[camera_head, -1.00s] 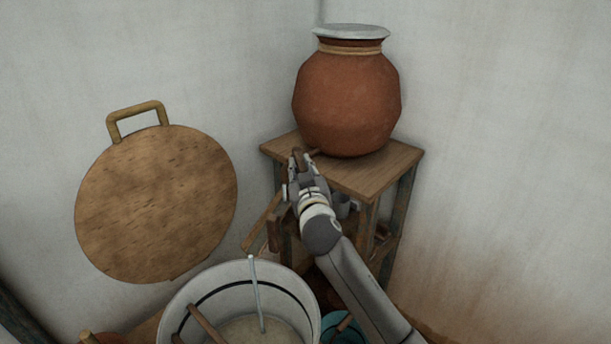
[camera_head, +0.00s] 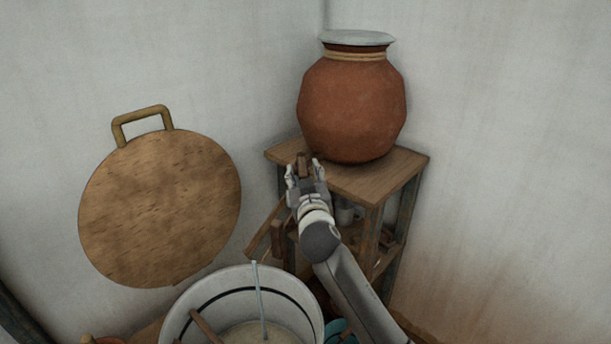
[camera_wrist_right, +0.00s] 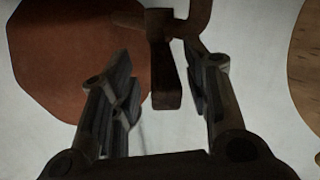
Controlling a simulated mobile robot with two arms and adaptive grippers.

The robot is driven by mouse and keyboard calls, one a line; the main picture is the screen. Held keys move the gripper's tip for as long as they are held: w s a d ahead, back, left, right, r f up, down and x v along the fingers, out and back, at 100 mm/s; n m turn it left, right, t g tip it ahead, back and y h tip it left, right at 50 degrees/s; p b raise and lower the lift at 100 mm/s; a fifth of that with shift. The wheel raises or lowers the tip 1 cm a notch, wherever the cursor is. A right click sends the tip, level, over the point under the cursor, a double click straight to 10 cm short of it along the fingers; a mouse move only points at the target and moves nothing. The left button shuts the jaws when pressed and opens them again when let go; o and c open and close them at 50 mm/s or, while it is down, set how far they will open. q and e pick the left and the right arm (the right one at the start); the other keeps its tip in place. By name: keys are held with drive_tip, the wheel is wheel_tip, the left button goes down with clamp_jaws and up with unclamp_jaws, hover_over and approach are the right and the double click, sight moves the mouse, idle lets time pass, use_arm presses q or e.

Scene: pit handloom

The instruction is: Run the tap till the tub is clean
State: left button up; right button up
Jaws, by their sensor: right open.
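A brown clay pot (camera_head: 352,108) stands on a wooden stand in the corner. Its brown tap (camera_head: 302,160) shows at the pot's lower front left; the wrist view also shows the tap (camera_wrist_right: 165,78), dark, with the pot (camera_wrist_right: 70,50) behind. My right gripper (camera_head: 306,172) is open around the tap, one finger on each side. In the wrist view a gap shows between tap and fingers. The white tub (camera_head: 178,310) with a dark band is at the bottom; its floor looks pale beige. My left gripper is out of view.
The wooden stand (camera_head: 385,178) has items on its lower level, partly hidden by my arm. A round wooden board (camera_head: 160,210) leans on the wall at left. A thin pale rod (camera_head: 259,300) and a brown stick stand in the tub. A teal vessel (camera_head: 338,330) sits beside it.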

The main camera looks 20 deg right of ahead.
drive_tip(key=shift+s, duration=0.1)
drive_tip(key=s+a, duration=0.1)
drive_tip(key=s, duration=1)
drive_tip(key=shift+s+a, duration=0.35)
drive_tip(key=shift+a, duration=0.05)
